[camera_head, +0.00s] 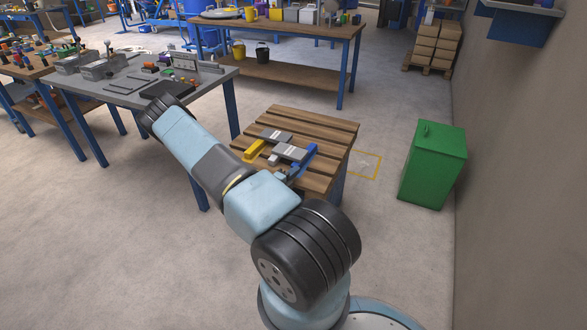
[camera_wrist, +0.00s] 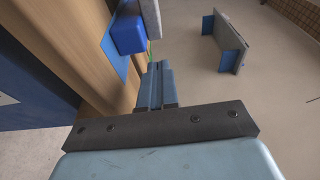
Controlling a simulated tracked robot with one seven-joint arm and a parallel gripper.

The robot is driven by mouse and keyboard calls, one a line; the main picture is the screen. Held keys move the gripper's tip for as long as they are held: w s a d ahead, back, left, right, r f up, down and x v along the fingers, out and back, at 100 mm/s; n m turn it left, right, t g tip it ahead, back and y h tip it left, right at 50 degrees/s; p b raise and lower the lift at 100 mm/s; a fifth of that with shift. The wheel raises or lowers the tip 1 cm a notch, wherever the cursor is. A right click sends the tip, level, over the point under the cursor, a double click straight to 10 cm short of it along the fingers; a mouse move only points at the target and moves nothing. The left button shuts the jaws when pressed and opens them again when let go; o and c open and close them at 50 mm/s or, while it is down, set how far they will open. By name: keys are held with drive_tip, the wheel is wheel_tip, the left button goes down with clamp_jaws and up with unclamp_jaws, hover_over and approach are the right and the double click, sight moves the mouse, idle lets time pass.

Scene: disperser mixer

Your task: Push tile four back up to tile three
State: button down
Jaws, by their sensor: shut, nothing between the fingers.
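I cannot read numbers, so I cannot tell which is tile three or four. A yellow block (camera_head: 256,150) lies to their left and a blue piece (camera_head: 310,154) to their right. In the wrist view my gripper (camera_wrist: 154,72) is shut and empty, its fingers pointing past the table edge near a blue block (camera_wrist: 128,34) and a grey piece (camera_wrist: 150,18). Contact cannot be told. My arm hides part of the near tabletop in the head view.
The slatted table (camera_head: 325,127) stands in open floor. A grey-topped bench (camera_head: 120,90) with tools is at the left, a long wooden workbench (camera_head: 290,28) behind, and a green cabinet (camera_head: 433,165) at the right by the wall.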

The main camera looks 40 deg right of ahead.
drive_tip(key=s+a, duration=0.1)
drive_tip(key=a, duration=0.8)
drive_tip(key=shift+a, duration=0.1)
drive_tip(key=s+a+r+m+g+y, duration=0.1)
drive_tip(key=a+r+m+g+y, duration=0.2)
drive_tip(key=r+m, duration=0.55)
drive_tip(key=s+a+r+m+g+y, duration=0.15)
drive_tip(key=a+r+m, duration=0.25)
drive_tip(key=r+m, duration=0.45)
drive_tip(key=s+a+r+m+g+y, duration=0.15)
drive_tip(key=a+r+m+y, duration=0.35)
drive_tip(key=r, duration=0.6)
drive_tip(key=s+a+r+m+t+y, duration=0.4)
drive_tip(key=s+a+r+m, duration=0.4)
drive_tip(key=r, duration=0.4)
drive_tip(key=s+a+r+m+t+y, duration=0.4)
drive_tip(key=s+a+r+m, duration=0.3)
drive_tip(key=a+r, duration=0.3)
wheel_tip(320, 180, up, 3)
drive_tip(key=shift+s+f+m+t, duration=0.1)
drive_tip(key=shift+s+m+t, duration=0.3)
drive_tip(key=shift+s+t, duration=0.15)
